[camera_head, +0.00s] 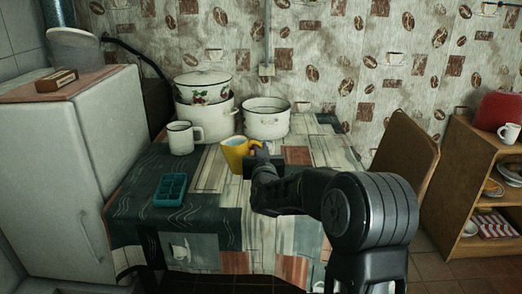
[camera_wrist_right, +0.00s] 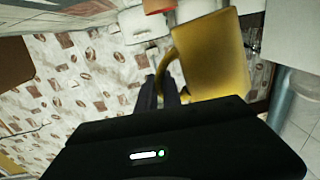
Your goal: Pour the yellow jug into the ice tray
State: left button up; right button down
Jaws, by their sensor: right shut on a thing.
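The yellow jug (camera_head: 235,157) is near the middle of the table, with pale blue showing inside its mouth and a slight lean to the left. My right gripper (camera_head: 261,151) is shut on the jug's handle from the right. In the right wrist view the jug (camera_wrist_right: 210,58) fills the upper right, its handle between my fingertips (camera_wrist_right: 160,92). Whether the jug touches the table is hard to tell. The teal ice tray (camera_head: 171,201) lies flat on the table, left of and nearer than the jug. My left gripper is out of view.
A white mug (camera_head: 181,139) stands behind the tray. White pots (camera_head: 267,122) and a stacked pot with a cherry pattern (camera_head: 203,92) stand at the back. A fridge (camera_head: 90,150) is left of the table (camera_head: 215,205), a chair (camera_head: 398,165) right. Tabletop between jug and tray is clear.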

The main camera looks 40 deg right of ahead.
jog(key=shift+r, duration=0.1)
dwell(0.4)
jog(key=s+a+f+n+y, duration=0.1)
jog(key=s+a+f, duration=0.1)
jog(key=a, duration=0.8)
jog(key=s+a+f+n+t+y, duration=0.1)
jog(key=s+a+f+y, duration=0.1)
jog(key=a, duration=0.8)
jog(key=s+a+f+n+t+y, duration=0.1)
jog(key=s+a+f, duration=0.2)
jog(key=a, duration=0.6)
jog(key=shift+a, duration=0.4)
jog(key=shift+a, duration=0.1)
